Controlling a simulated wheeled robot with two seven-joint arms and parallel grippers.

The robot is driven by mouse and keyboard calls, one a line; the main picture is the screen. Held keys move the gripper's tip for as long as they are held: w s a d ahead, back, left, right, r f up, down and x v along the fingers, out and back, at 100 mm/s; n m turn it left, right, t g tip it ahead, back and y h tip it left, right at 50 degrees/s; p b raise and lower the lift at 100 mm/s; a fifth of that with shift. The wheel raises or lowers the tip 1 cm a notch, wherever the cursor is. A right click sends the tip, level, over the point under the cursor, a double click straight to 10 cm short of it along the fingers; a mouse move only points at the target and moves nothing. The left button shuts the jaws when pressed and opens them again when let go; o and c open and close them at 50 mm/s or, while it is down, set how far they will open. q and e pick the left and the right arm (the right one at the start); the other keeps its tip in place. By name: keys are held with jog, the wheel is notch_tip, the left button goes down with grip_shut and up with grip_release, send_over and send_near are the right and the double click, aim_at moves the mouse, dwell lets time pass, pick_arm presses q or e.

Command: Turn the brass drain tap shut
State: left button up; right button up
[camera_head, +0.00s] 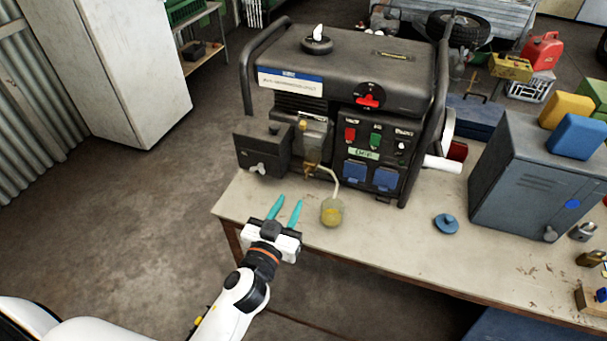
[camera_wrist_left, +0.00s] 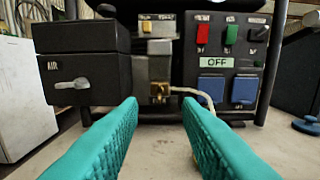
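The small brass drain tap (camera_head: 310,170) is low on the front of the black generator (camera_head: 355,75), under a cloudy yellowish bowl (camera_head: 313,147). In the left wrist view the tap (camera_wrist_left: 158,92) sits straight ahead, between and beyond my fingertips. A pale hose (camera_head: 332,176) runs from the tap to a jar (camera_head: 332,212) with yellow liquid on the bench. My left gripper (camera_head: 285,209) is open and empty, its teal fingers pointing at the tap from the front, apart from it. The tap handle's exact angle is too small to tell. My right gripper is out of view.
Left of the tap is a dark box marked AIR with a grey lever (camera_wrist_left: 72,84). Right is the switch panel with an OFF label (camera_head: 363,154) and blue sockets. A blue round knob (camera_head: 446,223) and a grey metal cabinet (camera_head: 525,180) stand further right on the bench.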

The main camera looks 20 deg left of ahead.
aim_at(305, 173)
pick_arm(q)
jog(key=w+p, duration=0.1)
jog(key=w, duration=0.9)
jog(key=shift+w+d+p, duration=0.15)
jog(key=shift+w+p, duration=0.15)
jog(key=shift+p, duration=0.05)
grip_shut()
